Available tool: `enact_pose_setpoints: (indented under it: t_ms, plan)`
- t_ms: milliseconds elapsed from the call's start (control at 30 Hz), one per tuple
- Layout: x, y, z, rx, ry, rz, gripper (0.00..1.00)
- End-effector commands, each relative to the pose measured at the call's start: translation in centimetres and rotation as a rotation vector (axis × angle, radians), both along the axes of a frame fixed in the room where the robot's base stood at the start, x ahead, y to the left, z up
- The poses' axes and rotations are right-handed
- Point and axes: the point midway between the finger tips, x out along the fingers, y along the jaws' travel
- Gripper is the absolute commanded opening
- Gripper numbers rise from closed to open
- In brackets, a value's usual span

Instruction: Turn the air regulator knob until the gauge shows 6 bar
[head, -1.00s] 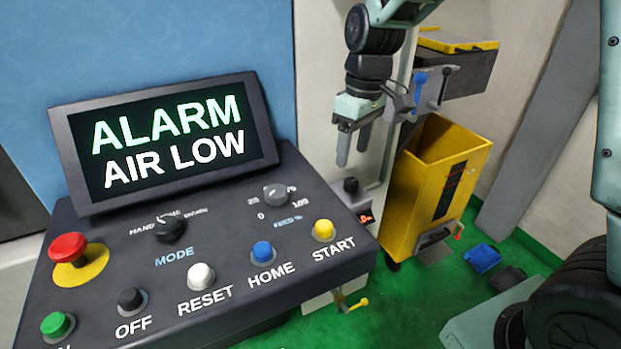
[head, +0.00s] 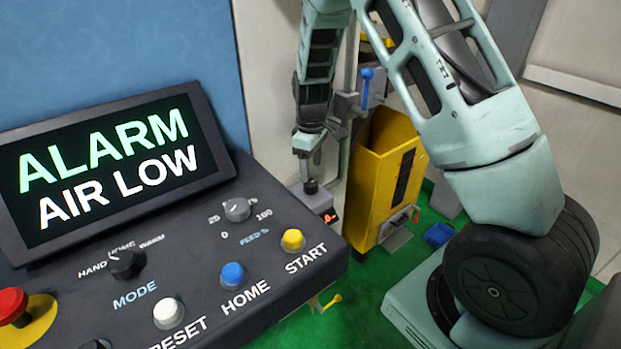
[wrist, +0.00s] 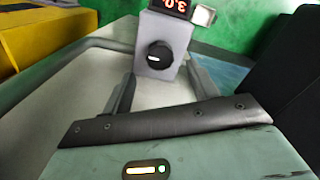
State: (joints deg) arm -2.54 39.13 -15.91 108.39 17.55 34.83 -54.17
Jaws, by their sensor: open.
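The air regulator is a grey box (wrist: 162,36) with a round black knob (wrist: 152,56) that has a white mark. Its red digital gauge (wrist: 170,5) is upside down and partly cut off in the wrist view; it appears to read 3.0. In the head view the knob (head: 311,186) and the gauge (head: 329,217) are small, and the digits are hard to read. My gripper (head: 309,168) is open and points down just above the knob. In the wrist view my gripper's fingers (wrist: 161,72) stand apart, with the knob between and beyond their tips, apparently not gripped.
The control panel (head: 200,245) stands at left, its screen (head: 110,165) showing ALARM AIR LOW. A yellow bin (head: 369,190) stands right of the regulator. A blue-handled valve (head: 366,88) is behind my gripper.

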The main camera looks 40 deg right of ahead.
Motion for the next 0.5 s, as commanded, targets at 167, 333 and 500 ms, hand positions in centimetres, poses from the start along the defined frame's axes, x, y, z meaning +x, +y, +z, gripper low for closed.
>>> enact_pose_setpoints:
  t_ms: [167, 333, 500]
  plan:
    - [-0.1, 0.0, -3.2, 0.001, 0.005, 0.000, 0.59]
    - [0.0, 0.0, -4.9, 0.000, 0.001, 0.000, 0.59]
    - [0.0, 0.0, -5.5, 0.001, 0.000, 0.000, 0.59]
